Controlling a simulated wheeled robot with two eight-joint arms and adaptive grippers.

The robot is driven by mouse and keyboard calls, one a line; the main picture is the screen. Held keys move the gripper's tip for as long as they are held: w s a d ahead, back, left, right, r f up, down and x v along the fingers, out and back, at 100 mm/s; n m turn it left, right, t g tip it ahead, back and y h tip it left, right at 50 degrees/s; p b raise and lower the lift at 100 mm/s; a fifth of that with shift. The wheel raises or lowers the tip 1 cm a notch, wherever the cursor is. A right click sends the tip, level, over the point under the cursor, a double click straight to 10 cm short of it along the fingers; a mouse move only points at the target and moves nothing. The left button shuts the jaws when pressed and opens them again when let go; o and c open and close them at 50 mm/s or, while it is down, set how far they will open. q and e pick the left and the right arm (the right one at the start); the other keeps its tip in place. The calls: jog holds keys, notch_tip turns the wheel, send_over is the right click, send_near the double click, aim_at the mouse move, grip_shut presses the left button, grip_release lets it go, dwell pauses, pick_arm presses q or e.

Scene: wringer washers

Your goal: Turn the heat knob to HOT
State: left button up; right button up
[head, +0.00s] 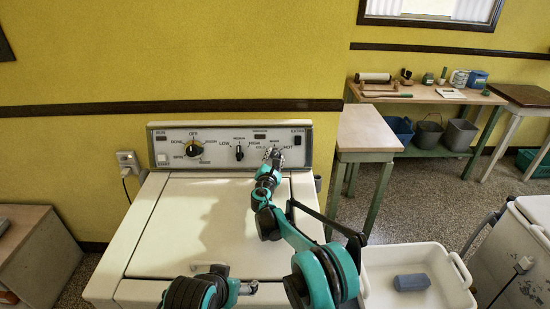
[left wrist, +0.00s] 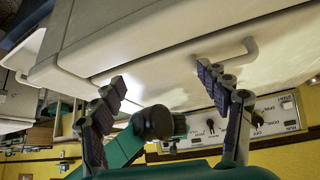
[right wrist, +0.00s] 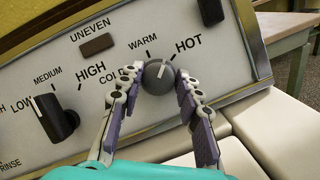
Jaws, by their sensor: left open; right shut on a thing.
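The heat knob (right wrist: 158,77) is a grey dial on the washer's control panel (head: 230,133), between the COLD, WARM and HOT labels. Its white pointer line leans up and slightly right, between the WARM and HOT marks. My right gripper (right wrist: 157,80) has its fingers on either side of the knob and is shut on it. In the head view the right gripper (head: 273,155) covers most of the knob. My left gripper (left wrist: 165,88) is open and empty, low in front of the washer, apart from the panel.
A black level knob (right wrist: 52,118) stands left of the heat knob, and a timer dial (head: 193,149) is further left. The washer's white lid (head: 190,220) is closed below the panel. A white basin (head: 430,265) with a blue block stands at right. A workbench (head: 430,95) stands behind.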

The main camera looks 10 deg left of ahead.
jog(key=shift+a+r+m+g+h, duration=0.15)
jog(key=shift+m+h, duration=0.25)
jog(key=shift+m, duration=0.6)
jog(key=shift+a+r+m+g+h, duration=0.15)
jog(key=shift+m+h, duration=0.25)
jog(key=shift+m, duration=0.6)
jog(key=shift+d+p, duration=0.1)
jog(key=shift+p, duration=0.2)
jog(key=o, duration=1.1)
jog(key=shift+w+f, duration=0.15)
jog(key=shift+f, duration=0.05)
jog(key=s, duration=0.8)
jog(key=s+a+r, duration=0.1)
jog(key=s, duration=0.3)
